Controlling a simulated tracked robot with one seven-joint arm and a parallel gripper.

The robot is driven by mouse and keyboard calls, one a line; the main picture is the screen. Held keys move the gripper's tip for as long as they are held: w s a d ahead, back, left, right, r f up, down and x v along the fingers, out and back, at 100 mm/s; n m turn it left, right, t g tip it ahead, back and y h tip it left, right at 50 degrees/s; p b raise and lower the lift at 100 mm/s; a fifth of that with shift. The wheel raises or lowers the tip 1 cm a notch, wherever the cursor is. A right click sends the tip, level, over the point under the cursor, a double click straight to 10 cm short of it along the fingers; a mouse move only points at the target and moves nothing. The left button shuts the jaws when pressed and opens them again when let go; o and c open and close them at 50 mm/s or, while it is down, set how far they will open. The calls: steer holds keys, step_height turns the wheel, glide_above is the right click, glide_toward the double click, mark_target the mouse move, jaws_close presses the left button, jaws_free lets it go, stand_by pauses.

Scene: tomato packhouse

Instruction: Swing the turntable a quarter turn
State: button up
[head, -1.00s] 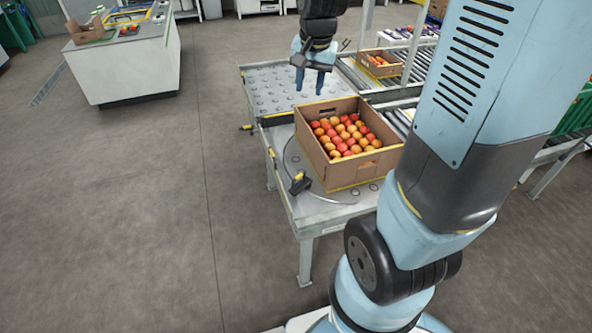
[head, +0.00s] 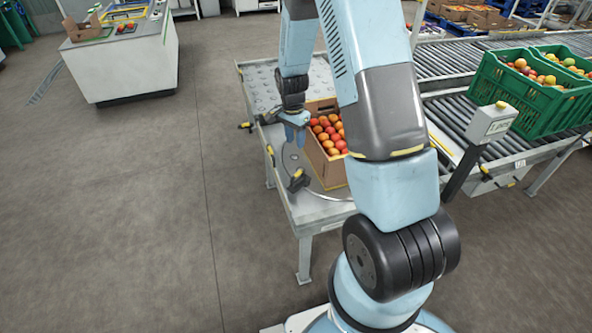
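The round turntable (head: 291,158) is set into the near end of a grey metal table. A cardboard box (head: 332,172) of red and orange tomatoes stands on it, partly hidden behind my arm. A black handle with a yellow part (head: 299,181) sits at the turntable's front left edge. My gripper (head: 296,132) points down beside the box's far left corner, over the turntable's left part. I cannot tell whether it touches the box or how far its fingers are apart.
Behind the turntable is a ball-studded table top (head: 262,88). Another black and yellow handle (head: 246,126) sticks out at the left edge. Roller conveyors (head: 455,115) carry green crates (head: 515,95) on the right. The floor to the left is clear.

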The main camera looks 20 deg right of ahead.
steer(key=f, duration=1.4)
steer(key=shift+s+d+f, duration=0.2)
steer(key=shift+s, duration=0.2)
jaws_close()
steer(key=shift+a, duration=0.1)
